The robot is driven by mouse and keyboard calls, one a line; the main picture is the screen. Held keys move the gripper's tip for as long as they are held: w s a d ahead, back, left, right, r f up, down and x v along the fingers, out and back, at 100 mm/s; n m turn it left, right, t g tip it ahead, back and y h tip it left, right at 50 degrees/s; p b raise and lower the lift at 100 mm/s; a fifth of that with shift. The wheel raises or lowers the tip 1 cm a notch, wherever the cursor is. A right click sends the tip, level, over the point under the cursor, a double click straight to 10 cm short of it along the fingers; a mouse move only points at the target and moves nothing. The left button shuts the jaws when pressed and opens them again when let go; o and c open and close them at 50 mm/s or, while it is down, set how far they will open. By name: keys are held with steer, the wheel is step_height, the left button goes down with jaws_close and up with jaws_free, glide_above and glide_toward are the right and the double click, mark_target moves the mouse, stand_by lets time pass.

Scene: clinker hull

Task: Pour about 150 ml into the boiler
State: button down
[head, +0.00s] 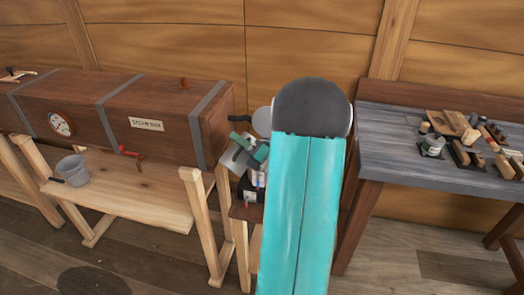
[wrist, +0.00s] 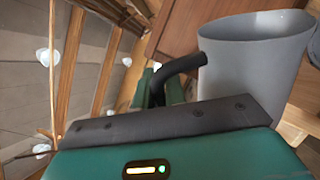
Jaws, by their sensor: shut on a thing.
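My gripper (head: 249,152) is shut on the black handle (wrist: 180,70) of a light grey jug (wrist: 252,60). The jug also shows in the head view (head: 234,161), beside the right end of the steam box and partly covered by the green jaws. It appears strongly tilted. Its wide mouth is toward the top of the wrist view; no liquid or stream can be made out. Below the gripper are small dark and white parts (head: 252,192) on a low wooden stand; I cannot tell whether they are the boiler. My teal arm hides part of this area.
The long brown steam box (head: 150,120) stands on pale trestles at left. A grey pot (head: 73,170) sits on the low plank below it. A grey-topped workbench (head: 400,150) with several tools and blocks is at right. Floor is open in front.

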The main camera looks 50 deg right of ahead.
steer(key=shift+w+a+n, duration=0.1)
steer(key=shift+a+n, duration=0.2)
steer(key=shift+n, duration=0.3)
steer(key=shift+a+f+n+g+y, duration=0.4)
steer(key=shift+f+n+y, duration=0.3)
steer(key=shift+n, duration=0.3)
steer(key=shift+a, duration=0.1)
stand_by(0.6)
